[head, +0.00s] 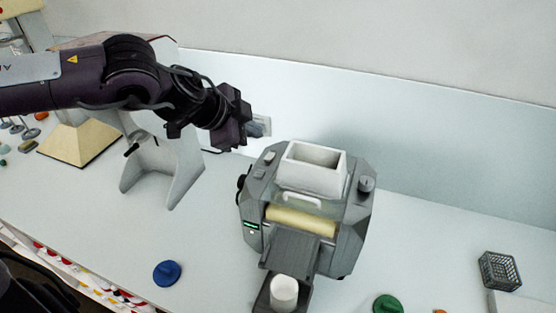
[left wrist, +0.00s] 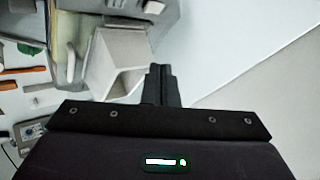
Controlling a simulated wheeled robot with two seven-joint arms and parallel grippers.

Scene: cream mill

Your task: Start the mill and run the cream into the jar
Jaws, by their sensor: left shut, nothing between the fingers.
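The grey mill (head: 356,215) stands on the white bench, with a white open-topped hopper (head: 312,182) on top and a cream-coloured roller (head: 300,221) in front. A small green light (head: 251,225) shows on its left front. A knob (head: 366,184) sits at its top right and small controls (head: 268,158) at its top left. A white jar (head: 284,291) stands upright at the foot of the mill's front chute. My left gripper (head: 234,138) is shut and empty, above and left of the mill, apart from it. In the left wrist view, the hopper (left wrist: 118,62) appears beside the shut fingers (left wrist: 161,84).
A white stand (head: 185,165) is left of the mill. A blue disc (head: 167,273) and a green disc (head: 387,304) lie on the bench. A dark wire basket (head: 500,271) is at the right. The bench right of the mill is largely clear. A wall rises behind.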

